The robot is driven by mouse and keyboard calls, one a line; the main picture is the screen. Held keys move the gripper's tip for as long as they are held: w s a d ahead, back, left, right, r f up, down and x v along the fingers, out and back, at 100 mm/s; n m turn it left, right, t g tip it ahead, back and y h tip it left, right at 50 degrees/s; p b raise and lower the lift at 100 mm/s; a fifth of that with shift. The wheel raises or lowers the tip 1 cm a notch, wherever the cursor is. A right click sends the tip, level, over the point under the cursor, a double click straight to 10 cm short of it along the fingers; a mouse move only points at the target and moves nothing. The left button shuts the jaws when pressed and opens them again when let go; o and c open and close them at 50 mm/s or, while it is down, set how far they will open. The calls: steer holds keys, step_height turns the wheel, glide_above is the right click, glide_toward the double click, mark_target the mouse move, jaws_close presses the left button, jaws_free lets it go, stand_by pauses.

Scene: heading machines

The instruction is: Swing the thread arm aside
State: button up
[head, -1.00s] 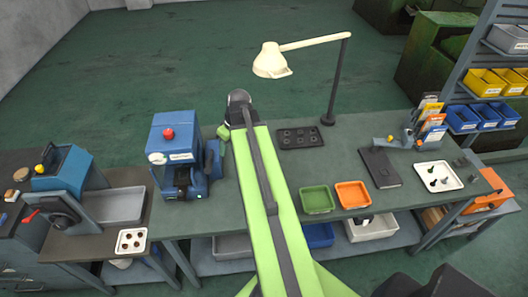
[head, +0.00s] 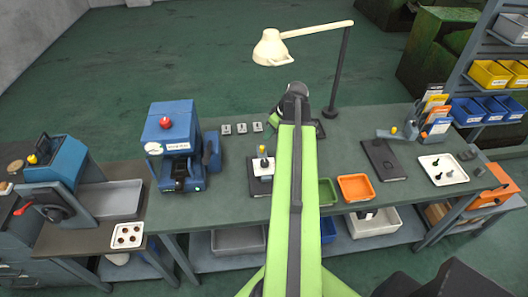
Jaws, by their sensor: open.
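I cannot tell for sure which part is the thread arm. A grey-blue lever with a yellow knob (head: 390,134) lies on the bench at the right, beside a stand of coloured packets. A blue machine (head: 175,145) with a red button stands left of the middle, with a blue upright part (head: 211,152) at its right side. A small fixture with a yellow-tipped post (head: 263,158) sits on a dark plate just left of my green arm. My arm reaches over the middle of the bench. My gripper is hidden behind it.
A lamp (head: 272,48) overhangs the bench's back edge. A green tray (head: 327,191), an orange tray (head: 356,188), a dark book (head: 384,160) and a white tray (head: 443,168) lie to the right.

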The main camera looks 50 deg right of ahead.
mark_target(262, 147)
steer(key=b+x, duration=0.9)
steer(key=x, duration=0.3)
steer(key=shift+s, duration=0.15)
steer(key=shift+r, duration=0.1)
jaws_close()
stand_by(0.6)
